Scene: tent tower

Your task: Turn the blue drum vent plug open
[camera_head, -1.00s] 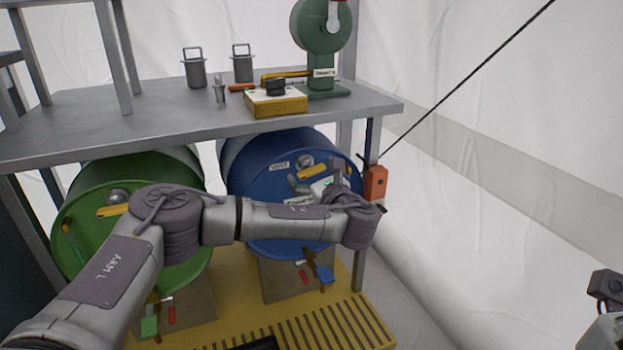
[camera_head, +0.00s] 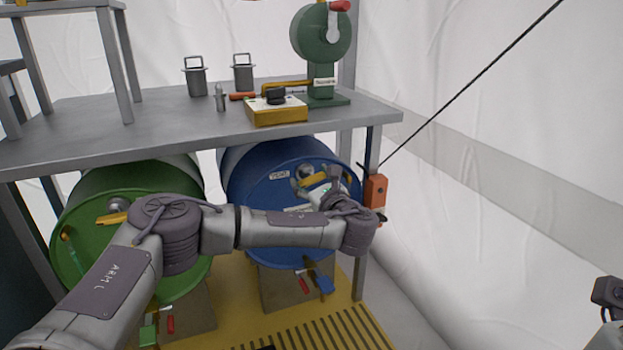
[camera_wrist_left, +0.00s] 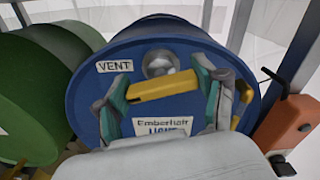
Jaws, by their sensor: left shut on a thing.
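The blue drum (camera_head: 262,215) lies on its side under the bench, its round face toward me. Its vent plug (camera_wrist_left: 160,62) is a silver dome with a yellow bar handle (camera_wrist_left: 163,84) just below it, beside a VENT label (camera_wrist_left: 115,66). In the head view the handle (camera_head: 313,180) is partly hidden by my fingers. My left gripper (camera_head: 317,181) is at the drum face. In the left wrist view its two fingers (camera_wrist_left: 165,90) are shut on the handle, one at each end. The handle is nearly level, its right end slightly higher.
A green drum (camera_head: 85,235) lies to the left. An orange box (camera_head: 374,191) is on the bench leg just right of the blue drum. A red-handled valve with a blue tag (camera_head: 322,282) hangs low on the blue drum.

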